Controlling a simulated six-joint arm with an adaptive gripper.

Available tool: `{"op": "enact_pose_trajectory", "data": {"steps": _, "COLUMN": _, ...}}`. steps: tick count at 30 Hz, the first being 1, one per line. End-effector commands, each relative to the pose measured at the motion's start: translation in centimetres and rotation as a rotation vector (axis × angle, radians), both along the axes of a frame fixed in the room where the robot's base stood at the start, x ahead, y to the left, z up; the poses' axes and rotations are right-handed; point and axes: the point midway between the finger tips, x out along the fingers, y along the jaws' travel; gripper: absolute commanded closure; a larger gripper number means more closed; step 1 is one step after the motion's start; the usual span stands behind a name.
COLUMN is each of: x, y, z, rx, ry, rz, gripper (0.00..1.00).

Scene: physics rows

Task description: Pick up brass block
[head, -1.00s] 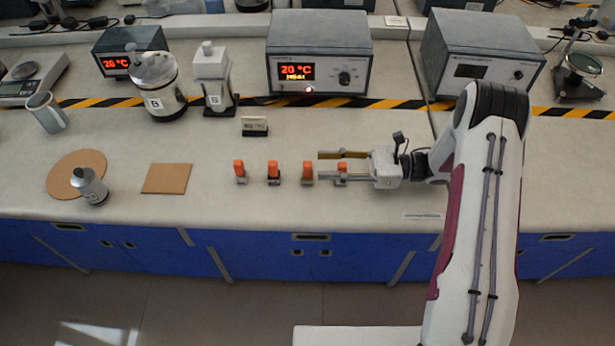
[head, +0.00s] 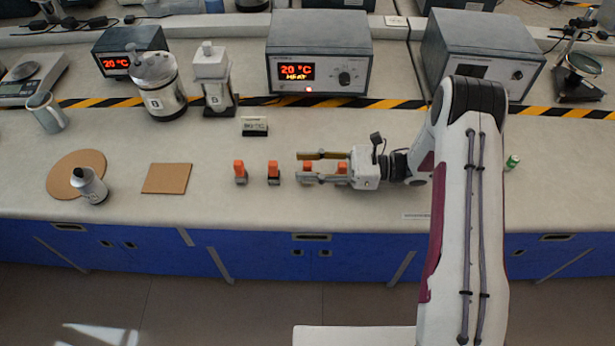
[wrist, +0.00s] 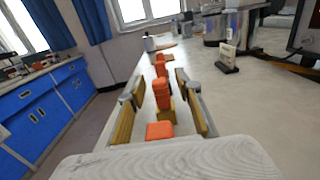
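Several small blocks with orange tops stand in a row on the bench. The third from the left (head: 307,167) has a brass-coloured base, visible in the wrist view (wrist: 165,116); I take it as the brass block. My gripper (head: 299,167) points left along the row, its two fingers apart. In the wrist view my gripper (wrist: 160,86) has one finger on each side of the brass block, with gaps showing. The rightmost block (head: 342,168) also stands between the fingers, nearer the palm. In the head view the near finger covers the lower parts of both blocks.
Two more orange-topped blocks (head: 240,170) (head: 273,170) stand left of the fingertips. A small label stand (head: 254,126) is behind the row. A brown square mat (head: 167,178) lies left. A green-capped item (head: 513,161) lies right of my arm. Bench front is clear.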

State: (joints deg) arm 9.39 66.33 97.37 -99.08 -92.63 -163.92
Motion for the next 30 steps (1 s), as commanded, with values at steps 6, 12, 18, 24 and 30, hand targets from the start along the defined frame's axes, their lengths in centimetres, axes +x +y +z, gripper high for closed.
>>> {"op": "enact_pose_trajectory", "data": {"steps": 6, "x": 0.01, "y": 0.21, "z": 0.01, "rx": 0.000, "ry": 0.000, "rz": -0.001, "gripper": 0.66}}
{"op": "enact_pose_trajectory", "data": {"steps": 12, "x": 0.01, "y": 0.20, "z": 0.00, "rx": 0.000, "ry": 0.000, "rz": -0.001, "gripper": 0.66}}
{"op": "enact_pose_trajectory", "data": {"steps": 18, "x": 0.01, "y": 0.19, "z": 0.00, "rx": 0.000, "ry": 0.000, "rz": -0.001, "gripper": 0.84}}
{"op": "enact_pose_trajectory", "data": {"steps": 24, "x": 0.02, "y": 0.19, "z": 0.04, "rx": 0.001, "ry": 0.000, "rz": -0.001, "gripper": 1.00}}
{"op": "enact_pose_trajectory", "data": {"steps": 30, "x": 0.02, "y": 0.19, "z": 0.05, "rx": 0.001, "ry": 0.000, "rz": -0.001, "gripper": 1.00}}
